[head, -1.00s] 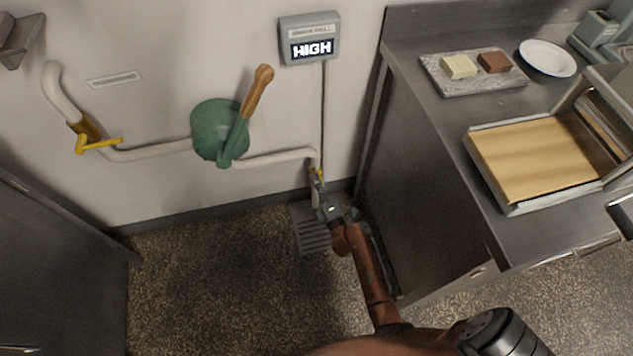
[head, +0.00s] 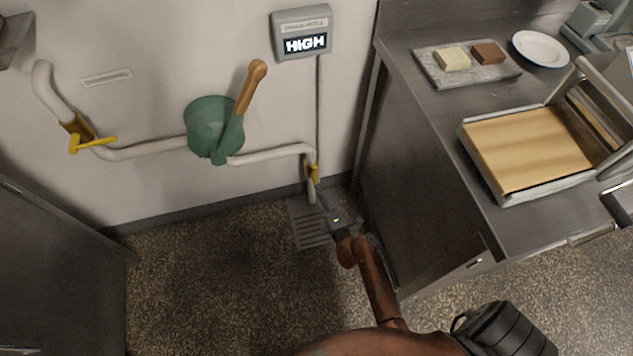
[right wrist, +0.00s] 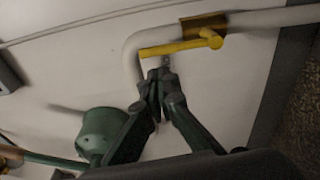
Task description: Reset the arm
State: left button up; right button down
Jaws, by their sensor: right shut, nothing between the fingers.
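My right gripper (head: 322,198) is shut and empty in the head view, low by the wall, just below the yellow handle (head: 313,172) at the right end of the white pipe. The handle looks roughly upright there; whether the fingertips touch it is too small to tell. In the right wrist view the gripper's closed fingertips (right wrist: 160,74) are close below a yellow handle (right wrist: 180,46) on a white pipe with a brass collar. My right arm comes up from the bottom of the head view. My left gripper is not in view.
A green pump (head: 208,126) with a wooden lever is on the wall, left of the gripper. A grey display (head: 303,32) reads HIGH. A steel counter (head: 440,110) with a dough tray (head: 515,198) stands close on the right. A floor grate (head: 309,233) lies below; the left floor is clear.

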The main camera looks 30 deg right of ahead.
jog(key=shift+s+a, duration=0.15)
jog(key=shift+s, duration=0.35)
